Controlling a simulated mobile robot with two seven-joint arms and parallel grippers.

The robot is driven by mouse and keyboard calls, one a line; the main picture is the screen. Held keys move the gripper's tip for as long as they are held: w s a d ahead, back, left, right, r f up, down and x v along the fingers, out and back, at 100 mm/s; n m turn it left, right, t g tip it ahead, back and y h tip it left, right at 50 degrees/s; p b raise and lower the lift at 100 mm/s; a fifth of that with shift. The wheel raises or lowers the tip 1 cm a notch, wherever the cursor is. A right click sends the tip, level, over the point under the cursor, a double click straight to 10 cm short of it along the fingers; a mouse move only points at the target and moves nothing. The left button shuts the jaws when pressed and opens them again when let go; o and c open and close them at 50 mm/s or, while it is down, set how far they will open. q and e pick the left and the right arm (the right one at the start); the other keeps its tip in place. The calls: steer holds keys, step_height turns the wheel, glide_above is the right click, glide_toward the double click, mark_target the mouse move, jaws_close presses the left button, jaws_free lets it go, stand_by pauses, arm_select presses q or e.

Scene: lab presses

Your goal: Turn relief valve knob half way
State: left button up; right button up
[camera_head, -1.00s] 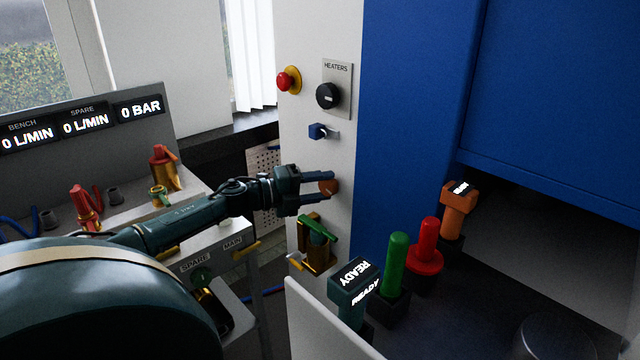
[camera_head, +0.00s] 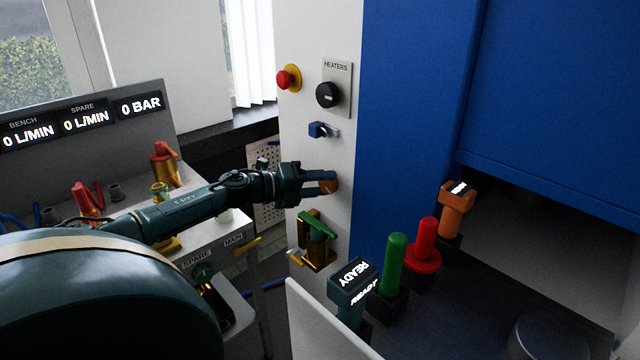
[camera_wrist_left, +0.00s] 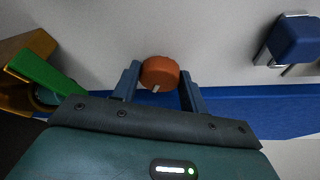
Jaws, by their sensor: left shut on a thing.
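A round orange-brown knob (camera_head: 329,184) sticks out of the white panel, below the blue handle and above the green-handled brass valve. It also shows in the left wrist view (camera_wrist_left: 160,73), with a short pale mark on its rim. My left gripper (camera_head: 325,182) reaches it from the left. Its fingers lie on both sides of the knob and are shut on it, as the left wrist view shows (camera_wrist_left: 158,80). Part of the knob is hidden behind the fingers in the head view. My right gripper is not in view.
A red button (camera_head: 288,78), a black HEATERS dial (camera_head: 327,95) and a blue handle (camera_head: 319,130) are above on the panel. The green-handled brass valve (camera_head: 318,240) is just below my gripper. Several coloured handles, including a green one (camera_head: 395,262), stand at the lower right.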

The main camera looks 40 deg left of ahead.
arm_select(q)
steer(key=o, duration=1)
steer(key=shift+v, duration=0.95)
steer(key=p+v, duration=0.2)
steer(key=v, duration=0.9)
steer(key=shift+s+p, duration=0.2)
steer(key=shift+p, duration=0.1)
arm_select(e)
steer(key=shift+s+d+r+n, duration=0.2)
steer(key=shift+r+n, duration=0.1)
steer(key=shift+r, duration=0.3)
arm_select(q)
steer(key=shift+r, duration=0.1)
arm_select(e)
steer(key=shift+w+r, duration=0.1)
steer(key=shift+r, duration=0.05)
